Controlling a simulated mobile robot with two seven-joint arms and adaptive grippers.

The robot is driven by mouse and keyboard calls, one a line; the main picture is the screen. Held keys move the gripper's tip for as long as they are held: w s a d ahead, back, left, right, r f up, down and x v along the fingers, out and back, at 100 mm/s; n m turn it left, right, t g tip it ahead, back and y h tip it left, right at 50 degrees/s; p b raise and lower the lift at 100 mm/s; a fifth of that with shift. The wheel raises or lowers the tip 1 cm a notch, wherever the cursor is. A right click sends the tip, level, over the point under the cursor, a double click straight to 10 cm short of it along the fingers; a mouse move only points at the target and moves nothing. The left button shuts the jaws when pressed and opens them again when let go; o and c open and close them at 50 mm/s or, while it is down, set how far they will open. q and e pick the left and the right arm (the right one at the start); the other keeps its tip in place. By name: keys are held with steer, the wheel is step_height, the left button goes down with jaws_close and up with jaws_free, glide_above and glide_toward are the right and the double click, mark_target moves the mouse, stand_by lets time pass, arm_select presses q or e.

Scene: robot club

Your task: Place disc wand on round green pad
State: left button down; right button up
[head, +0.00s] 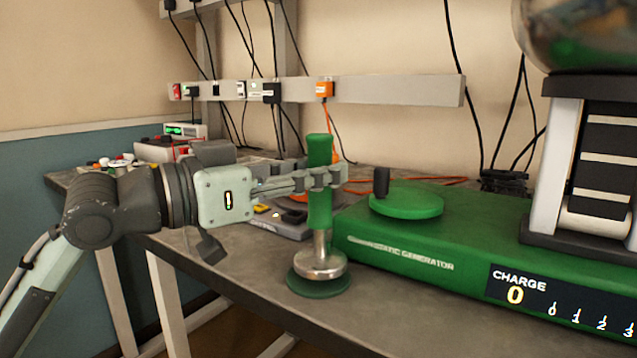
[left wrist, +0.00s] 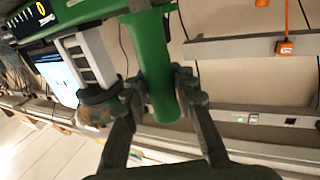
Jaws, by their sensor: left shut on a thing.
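The disc wand (head: 319,212) has a green handle and a round silver metal disc at its lower end. It stands upright in the head view, over the table near its front edge. My left gripper (head: 325,178) is shut on the upper part of the green handle. The left wrist view shows the handle (left wrist: 158,65) between the two dark fingers of my left gripper (left wrist: 160,85). The round green pad (head: 318,291) lies directly below the disc, partly hidden by it. I cannot tell whether disc and pad touch. My right gripper is not in view.
A green generator (head: 445,235) with a charge display stands just right of the wand. A round green plate (head: 407,205) with a black knob sits on its top. Electronics (head: 170,149) and cables lie behind my left gripper. The grey table (head: 230,262) is bare at its front left.

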arm_select(q)
steer(key=shift+f, duration=0.75)
steer(key=c, duration=1.2)
jaws_free()
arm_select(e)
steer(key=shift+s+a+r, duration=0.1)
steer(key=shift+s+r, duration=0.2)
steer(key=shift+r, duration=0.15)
arm_select(q)
steer(key=shift+r, duration=0.1)
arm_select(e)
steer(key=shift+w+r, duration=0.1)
arm_select(q)
steer(key=shift+a+r, duration=0.1)
steer(key=b+v, duration=0.2)
steer(key=v, duration=1)
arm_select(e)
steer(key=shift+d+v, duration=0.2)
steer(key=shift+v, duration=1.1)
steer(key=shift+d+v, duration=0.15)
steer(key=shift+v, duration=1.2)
